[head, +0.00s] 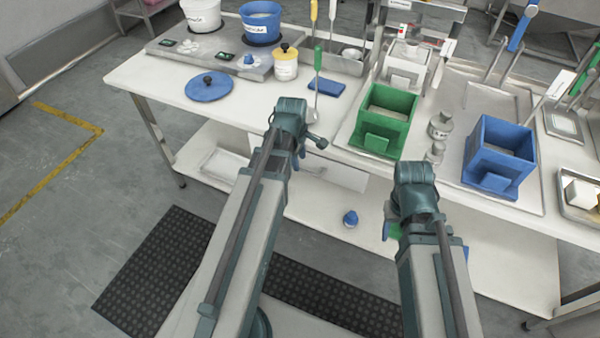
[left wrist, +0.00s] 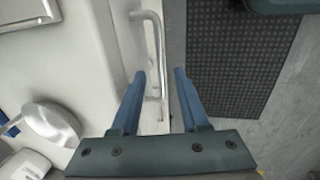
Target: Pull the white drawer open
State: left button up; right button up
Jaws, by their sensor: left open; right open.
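The white drawer (head: 345,177) shows under the tabletop in the head view, partly hidden by my left arm. In the left wrist view, a metal bar handle (left wrist: 161,50) stands out from a white front (left wrist: 131,50). My left gripper (left wrist: 160,73) is open, with blue fingers. The lower end of the handle lies between the fingers in that picture; I cannot tell whether they touch it. In the head view my left gripper (head: 302,158) is mostly hidden behind its wrist. My right gripper (head: 393,230) is open, low in front of the table, and mostly hidden by its arm.
The tabletop (head: 150,72) holds a green bin (head: 388,108), a blue bin (head: 500,152), a blue lid (head: 209,86) and metal shakers (head: 440,125). A small blue object (head: 350,218) sits on the lower shelf (head: 320,208). A dark mat (head: 155,265) lies on the floor.

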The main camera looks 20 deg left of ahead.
pick_arm(q)
jog(key=shift+w+f+b, duration=0.2)
jog(key=shift+f+b, duration=0.5)
jog(key=shift+f, duration=0.25)
jog(key=shift+w+f+b, duration=0.15)
jog(key=shift+f+b, duration=0.55)
jog(key=shift+f, duration=0.25)
grip_shut()
